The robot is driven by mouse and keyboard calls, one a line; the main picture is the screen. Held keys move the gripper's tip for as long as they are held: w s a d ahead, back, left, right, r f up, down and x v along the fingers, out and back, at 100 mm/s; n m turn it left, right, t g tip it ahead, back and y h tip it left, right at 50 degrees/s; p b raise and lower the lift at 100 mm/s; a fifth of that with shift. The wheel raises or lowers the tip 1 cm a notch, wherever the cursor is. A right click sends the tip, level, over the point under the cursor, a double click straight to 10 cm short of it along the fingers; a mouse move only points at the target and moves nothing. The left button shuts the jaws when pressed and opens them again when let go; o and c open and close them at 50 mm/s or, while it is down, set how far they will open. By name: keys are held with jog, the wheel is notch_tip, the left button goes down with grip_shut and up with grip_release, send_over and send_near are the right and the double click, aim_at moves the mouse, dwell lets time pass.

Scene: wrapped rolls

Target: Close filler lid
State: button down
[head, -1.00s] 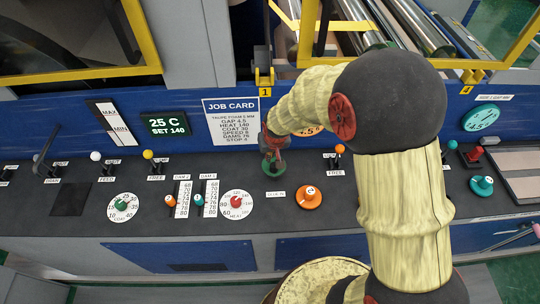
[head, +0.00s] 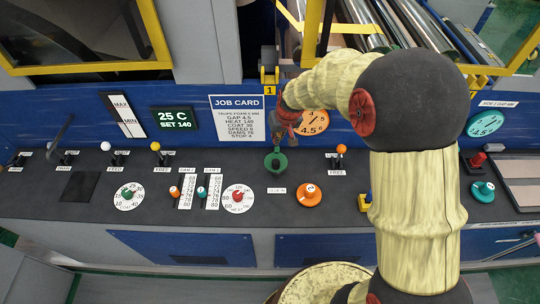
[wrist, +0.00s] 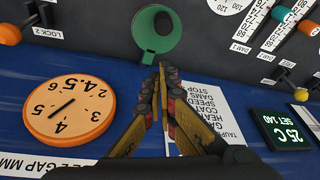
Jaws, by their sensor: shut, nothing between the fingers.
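The green filler (head: 276,163) stands on the dark console above the GLUE IN label, with a dark round part at its centre. In the wrist view the green filler (wrist: 151,44) shows as a round green piece with a smaller, narrower green part below it and a dark round spot near its top. I cannot tell for sure which part is the lid or how far it is closed. My gripper (head: 279,143) is just above and behind the filler, in front of the blue panel. In the wrist view my gripper's fingers (wrist: 160,68) meet, empty, with tips close to the filler's lower edge.
An orange knob (head: 308,194) and a red-centred dial (head: 238,197) flank the filler on the console. The job card (head: 237,118) and an orange gap gauge (wrist: 68,108) are on the blue panel close to my fingers. A lever with an orange ball (head: 341,149) stands to the right.

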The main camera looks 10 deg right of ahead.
jog(key=w+a+r+n+y, duration=0.1)
jog(key=a+n, duration=0.2)
jog(key=n, duration=0.4)
send_over(268, 161)
jog(key=shift+g+y, duration=0.3)
jog(key=shift+s+d+f+p, duration=0.1)
jog(key=shift+f+p, duration=0.05)
jog(key=shift+f, duration=2.1)
jog(key=shift+s+d+f+p, duration=0.1)
jog(key=shift+f+p, duration=0.05)
jog(key=shift+f, duration=2.05)
jog(key=shift+d+f+b, duration=0.1)
jog(key=shift+b, duration=0.3)
jog(key=shift+s+d+f+n+b, duration=0.1)
jog(key=shift+s+d+n+b, duration=0.2)
jog(key=shift+b, duration=0.7)
jog(key=shift+s+n+b, duration=0.15)
jog(key=shift+n+b, duration=0.15)
jog(key=shift+b, duration=0.25)
